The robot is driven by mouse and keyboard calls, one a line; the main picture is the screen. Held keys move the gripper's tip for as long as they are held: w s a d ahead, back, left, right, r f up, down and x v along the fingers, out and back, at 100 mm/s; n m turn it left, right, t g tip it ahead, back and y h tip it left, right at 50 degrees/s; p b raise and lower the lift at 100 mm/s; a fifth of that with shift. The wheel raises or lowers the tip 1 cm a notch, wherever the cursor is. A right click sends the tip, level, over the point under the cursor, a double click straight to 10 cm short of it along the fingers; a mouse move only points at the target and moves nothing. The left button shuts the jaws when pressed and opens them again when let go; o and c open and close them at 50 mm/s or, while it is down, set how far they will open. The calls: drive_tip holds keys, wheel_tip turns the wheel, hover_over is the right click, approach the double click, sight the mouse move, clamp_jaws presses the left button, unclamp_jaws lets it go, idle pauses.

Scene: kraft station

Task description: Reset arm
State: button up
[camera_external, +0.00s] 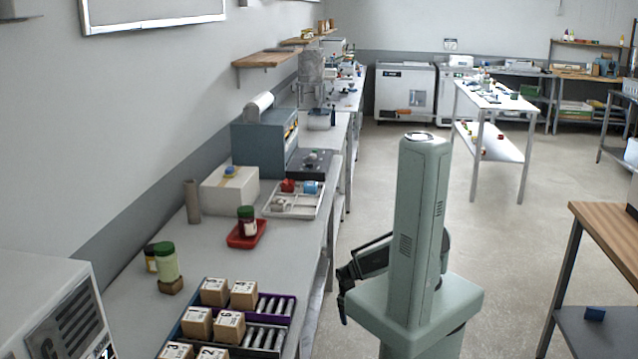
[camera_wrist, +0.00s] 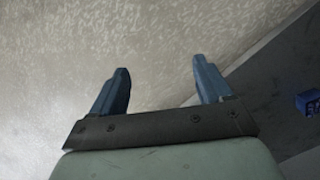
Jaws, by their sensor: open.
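My gripper (camera_wrist: 163,85) shows in the wrist view with its two blue-grey fingers spread apart and nothing between them. Below the fingers the wrist view shows pale speckled floor, with a dark grey surface at the right. In the external view my arm stands upright right of the long grey bench (camera_external: 215,252). A dark part of the arm sticks out left, near the bench's right edge. The fingertips are mostly hidden or too small to make out there.
The bench holds a purple tray of small boxes and cylinders (camera_external: 287,295), a red tray with a jar (camera_external: 246,236), a green-lidded jar (camera_external: 166,262) and a white box (camera_external: 229,188). A blue block (camera_external: 594,314) lies on a low shelf at right; a blue block also shows in the wrist view (camera_wrist: 309,102). Floor between is clear.

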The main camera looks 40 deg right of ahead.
drive_tip(key=s+a+g, duration=0.2)
drive_tip(key=s+a, duration=0.2)
drive_tip(key=s, duration=0.5)
drive_tip(key=s+a+f+m+g, duration=0.1)
drive_tip(key=s+a, duration=0.3)
drive_tip(key=s, duration=0.5)
drive_tip(key=shift+f+g+y, duration=0.25)
drive_tip(key=shift+g+y, duration=0.15)
drive_tip(key=shift+g, duration=0.4)
